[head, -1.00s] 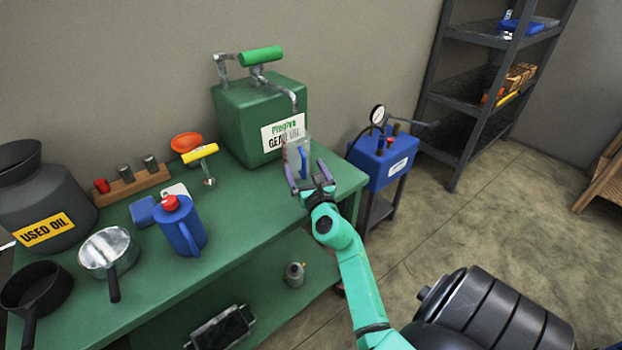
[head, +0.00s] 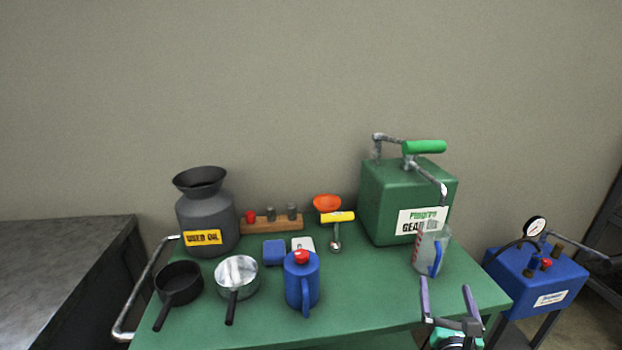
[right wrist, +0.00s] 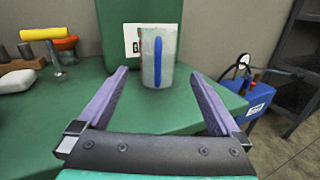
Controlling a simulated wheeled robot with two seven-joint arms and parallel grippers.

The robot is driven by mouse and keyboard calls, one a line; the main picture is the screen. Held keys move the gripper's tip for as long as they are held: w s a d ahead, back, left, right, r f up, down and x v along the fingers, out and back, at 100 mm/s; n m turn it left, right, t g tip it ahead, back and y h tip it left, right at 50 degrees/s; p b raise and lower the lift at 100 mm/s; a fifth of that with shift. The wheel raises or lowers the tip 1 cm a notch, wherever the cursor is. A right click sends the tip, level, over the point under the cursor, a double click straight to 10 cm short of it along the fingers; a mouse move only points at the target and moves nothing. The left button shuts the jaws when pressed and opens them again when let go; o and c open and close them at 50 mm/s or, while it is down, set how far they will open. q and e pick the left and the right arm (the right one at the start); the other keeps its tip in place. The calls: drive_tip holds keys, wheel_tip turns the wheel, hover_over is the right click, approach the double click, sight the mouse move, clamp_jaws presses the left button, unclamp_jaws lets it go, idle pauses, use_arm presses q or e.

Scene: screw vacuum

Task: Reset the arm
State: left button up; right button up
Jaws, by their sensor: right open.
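My right gripper (head: 447,300) is at the front right edge of the green table (head: 380,318). Its two purple fingers are spread wide with nothing between them. In the right wrist view the open fingers (right wrist: 157,95) point at a clear measuring jug (right wrist: 158,58) with a blue handle, which stands apart beyond the fingertips. In the head view the jug (head: 428,250) stands in front of the green gear oil pump box (head: 385,205), under its spout. My left gripper is not in view.
On the table are a blue oil can (head: 302,283), a metal pan (head: 238,275), a black pan (head: 179,282), a used oil drum (head: 208,215) and a wooden rack (head: 272,224). A blue gauge unit (head: 537,278) stands right of the table. Bare table lies in front of the jug.

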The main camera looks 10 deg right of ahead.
drive_tip(key=s+d+r+m+g+h, duration=0.3)
drive_tip(key=s+d+r+m+h, duration=0.25)
drive_tip(key=m, duration=1.15)
drive_tip(key=s+a+f+m+g+y, duration=0.2)
drive_tip(key=a+f+m+g+y, duration=0.1)
drive_tip(key=f+m, duration=0.3)
drive_tip(key=s+a+f+m+g+y, duration=0.1)
drive_tip(key=a+f+m+g+y, duration=0.2)
drive_tip(key=f, duration=0.5)
drive_tip(key=s+a+f+m+g+y, duration=0.2)
drive_tip(key=s+a+f+g+y, duration=0.35)
drive_tip(key=a, duration=0.65)
wheel_tip(320, 180, down, 22)
drive_tip(key=s+r+y+p, duration=0.1)
drive_tip(key=s+y+p, duration=0.1)
drive_tip(key=s, duration=0.1)
drive_tip(key=s+d+f+p, duration=0.1)
drive_tip(key=s+d+f, duration=0.1)
drive_tip(key=s+f, duration=1.2)
drive_tip(key=s+g, duration=0.1)
drive_tip(key=s, duration=0.2)
drive_tip(key=shift+d+f+p, duration=0.25)
drive_tip(key=shift+d+p, duration=0.05)
drive_tip(key=shift+p, duration=0.05)
